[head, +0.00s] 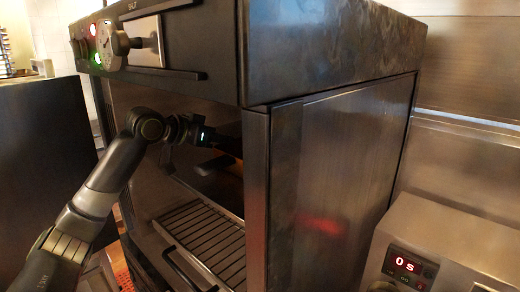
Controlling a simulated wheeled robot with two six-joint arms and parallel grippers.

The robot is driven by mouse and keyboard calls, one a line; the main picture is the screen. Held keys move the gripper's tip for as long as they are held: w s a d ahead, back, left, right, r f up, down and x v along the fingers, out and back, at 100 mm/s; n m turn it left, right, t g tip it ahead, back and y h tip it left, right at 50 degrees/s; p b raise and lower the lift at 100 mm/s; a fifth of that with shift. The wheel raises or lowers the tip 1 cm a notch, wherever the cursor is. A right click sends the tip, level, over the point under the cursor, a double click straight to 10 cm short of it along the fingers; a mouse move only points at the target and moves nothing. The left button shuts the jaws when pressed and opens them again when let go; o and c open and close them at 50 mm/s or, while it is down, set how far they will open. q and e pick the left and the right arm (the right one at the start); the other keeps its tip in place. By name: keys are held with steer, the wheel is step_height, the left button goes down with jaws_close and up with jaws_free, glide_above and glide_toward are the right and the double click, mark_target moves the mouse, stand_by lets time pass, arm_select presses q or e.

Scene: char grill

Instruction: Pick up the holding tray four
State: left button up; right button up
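My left arm reaches in from the left, and my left gripper (222,150) is at the open front of the char grill (335,50), above its grate. The fingers are dark against the dark interior, so I cannot tell whether they are open or shut, or whether they touch anything. A dark shape with an orange-brown patch (236,171) shows just below the fingers; I cannot tell what it is. I cannot make out holding tray four for certain. My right gripper is not in view.
The slatted grate (208,240) lies low in the opening, with a dark handle (185,270) in front. The grill's steel side wall (340,170) bounds the right. A steel unit with a red "0 s" display (407,264) stands at lower right. A dial (108,45) sits above the opening.

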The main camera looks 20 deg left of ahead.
arm_select(q)
steer(key=p+x, duration=0.2)
steer(key=x, duration=0.1)
steer(key=shift+d+r, duration=0.25)
steer(key=shift+w+d+f, duration=0.15)
steer(key=shift+w+f, duration=0.1)
steer(key=shift+w, duration=0.15)
steer(key=shift+c, duration=0.4)
jaws_close()
